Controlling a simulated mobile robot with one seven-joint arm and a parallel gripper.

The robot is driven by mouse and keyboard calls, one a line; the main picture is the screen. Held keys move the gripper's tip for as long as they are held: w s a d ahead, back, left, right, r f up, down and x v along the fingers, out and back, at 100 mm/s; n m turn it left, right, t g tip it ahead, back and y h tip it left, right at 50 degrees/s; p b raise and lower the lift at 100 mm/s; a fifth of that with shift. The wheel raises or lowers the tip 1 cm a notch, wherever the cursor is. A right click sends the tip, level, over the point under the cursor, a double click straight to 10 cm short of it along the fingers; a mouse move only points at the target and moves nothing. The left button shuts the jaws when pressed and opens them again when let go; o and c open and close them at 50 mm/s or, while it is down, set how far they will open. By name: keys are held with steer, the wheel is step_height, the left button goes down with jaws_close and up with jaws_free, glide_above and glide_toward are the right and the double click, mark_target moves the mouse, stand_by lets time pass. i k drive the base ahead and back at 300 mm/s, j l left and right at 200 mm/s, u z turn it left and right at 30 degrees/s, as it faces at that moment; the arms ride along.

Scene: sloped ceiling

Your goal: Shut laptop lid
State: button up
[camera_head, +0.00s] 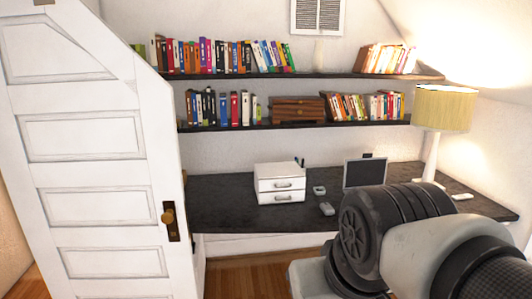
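The laptop (366,174) stands on the dark desk (235,217), right of the middle of the view. My arm fills the lower right foreground, but my gripper's fingers do not show.
A white panelled door (95,207) with a brass knob stands at the left. Bookshelves (300,75) hang above. Some wood floor (225,277) shows below.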

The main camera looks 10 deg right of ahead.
mark_target(368, 171)
steer(key=i+l+z, duration=0.1)
steer(key=z, duration=0.35)
steer(key=i+l+z, duration=0.1)
steer(key=z, duration=0.35)
steer(key=i+z, duration=0.35)
steer(key=i, duration=0.4)
steer(key=i+j+z, duration=0.15)
steer(key=i+z, duration=0.25)
steer(key=i, duration=0.3)
steer(key=i+j, duration=0.15)
steer(key=i, duration=0.35)
steer(key=i+j, duration=0.15)
steer(key=i, duration=0.35)
